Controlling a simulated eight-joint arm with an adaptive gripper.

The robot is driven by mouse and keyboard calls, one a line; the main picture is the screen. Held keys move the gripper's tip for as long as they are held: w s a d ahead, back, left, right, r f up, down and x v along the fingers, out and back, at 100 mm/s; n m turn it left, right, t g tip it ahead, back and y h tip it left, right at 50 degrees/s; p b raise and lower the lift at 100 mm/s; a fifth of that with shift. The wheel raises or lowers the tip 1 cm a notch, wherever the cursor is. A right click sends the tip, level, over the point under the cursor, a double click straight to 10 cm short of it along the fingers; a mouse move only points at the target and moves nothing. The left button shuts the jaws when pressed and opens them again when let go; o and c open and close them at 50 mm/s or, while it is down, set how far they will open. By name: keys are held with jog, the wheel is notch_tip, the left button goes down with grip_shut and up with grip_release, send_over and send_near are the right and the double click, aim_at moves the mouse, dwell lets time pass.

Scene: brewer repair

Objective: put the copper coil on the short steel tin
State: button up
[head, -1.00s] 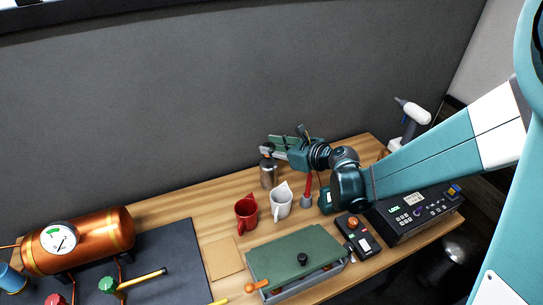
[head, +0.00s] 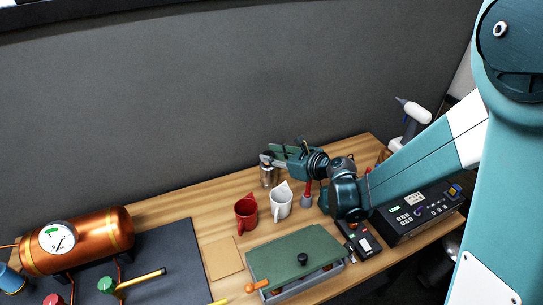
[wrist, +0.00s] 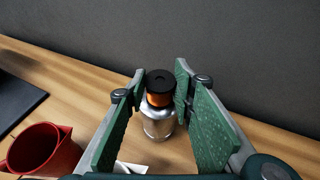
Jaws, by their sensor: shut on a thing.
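The copper coil (wrist: 160,99) is a short orange-copper winding with a black round cap, between the tips of my gripper (wrist: 160,86) in the wrist view. My gripper is shut on it. A shiny steel tin (wrist: 158,126) stands upright directly below the coil; the coil looks lined up over its top, but I cannot tell whether they touch. In the head view my gripper (head: 272,157) is over the steel tin (head: 268,178) at the back of the bench, and it hides much of the coil.
A red mug (head: 246,214) and a white mug (head: 281,202) stand in front of the tin. A green-lidded box (head: 297,255) is nearer the front. A black control unit (head: 418,211) is at right, a copper boiler (head: 80,240) at left. The wall is close behind.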

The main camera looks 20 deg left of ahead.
jog(key=o, duration=0.9)
jog(key=shift+r, duration=0.15)
jog(key=shift+p+v, duration=0.4)
jog(key=shift+v, duration=5.6)
jog(key=shift+d, duration=0.1)
jog(key=s+d+r+n+h, duration=0.2)
jog(key=s+d+n+h, duration=0.2)
jog(key=d, duration=0.9)
jog(key=s+d+r+n+t+h, duration=0.1)
jog(key=s+d+r+n+h, duration=0.2)
jog(key=s+d+n, duration=0.7)
jog(key=s+d+r+n+t+h, duration=0.1)
jog(key=s+d+n+h, duration=0.4)
jog(key=d, duration=1.2)
jog(key=shift+s+r+n, duration=0.4)
jog(key=shift+s+n, duration=0.2)
jog(key=shift+n, duration=0.25)
jog(key=shift+s+r+n, duration=0.45)
jog(key=shift+s+n, duration=0.2)
jog(key=shift+n, duration=0.2)
